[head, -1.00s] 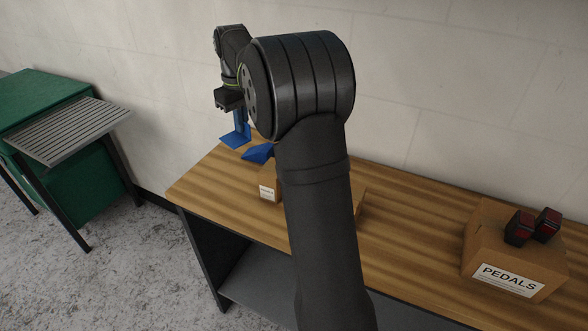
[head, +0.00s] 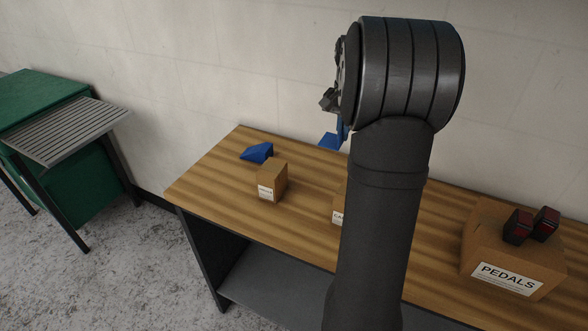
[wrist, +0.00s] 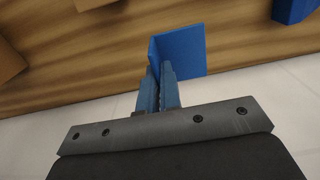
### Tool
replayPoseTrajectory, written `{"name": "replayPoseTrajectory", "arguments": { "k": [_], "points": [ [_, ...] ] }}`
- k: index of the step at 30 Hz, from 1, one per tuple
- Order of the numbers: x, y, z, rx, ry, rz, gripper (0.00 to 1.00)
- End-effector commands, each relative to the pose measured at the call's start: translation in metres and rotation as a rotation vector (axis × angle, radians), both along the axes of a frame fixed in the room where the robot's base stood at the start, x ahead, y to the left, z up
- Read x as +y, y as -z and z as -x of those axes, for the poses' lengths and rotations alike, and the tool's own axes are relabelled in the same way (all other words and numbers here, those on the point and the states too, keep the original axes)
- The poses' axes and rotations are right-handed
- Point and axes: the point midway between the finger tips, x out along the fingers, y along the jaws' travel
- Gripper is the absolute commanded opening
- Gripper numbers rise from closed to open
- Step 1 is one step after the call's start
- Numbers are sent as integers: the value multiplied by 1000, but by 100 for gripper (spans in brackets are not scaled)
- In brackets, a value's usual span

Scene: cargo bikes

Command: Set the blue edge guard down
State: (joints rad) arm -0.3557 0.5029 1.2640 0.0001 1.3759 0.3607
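The blue edge guard (wrist: 180,50) is an L-shaped piece with two flat faces. My gripper (wrist: 160,78) is shut on one of its faces in the wrist view, and the other face spreads out past the fingertips. In the head view the edge guard (head: 329,141) shows below my gripper (head: 329,99), over the back of the wooden bench, partly hidden by my arm. I cannot tell whether it touches the bench top.
The bench top (head: 225,180) is bare at the left. A blue wedge (head: 257,152), a small labelled box (head: 272,182) and another box (head: 339,207), half hidden by my arm, stand on it. The PEDALS box (head: 500,245) is at right. The wall is close behind.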

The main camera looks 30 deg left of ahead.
Motion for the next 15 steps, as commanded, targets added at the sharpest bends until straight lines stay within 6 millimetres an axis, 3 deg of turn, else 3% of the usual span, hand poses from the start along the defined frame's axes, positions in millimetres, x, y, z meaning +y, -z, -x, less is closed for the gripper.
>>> {"name": "replayPoseTrajectory", "arguments": {
  "k": [8, 15],
  "points": [
    [6, 34, 0, 1, -5, 0, 0],
    [54, 64, 0, 2, -9, 1, 0]
  ]
}}
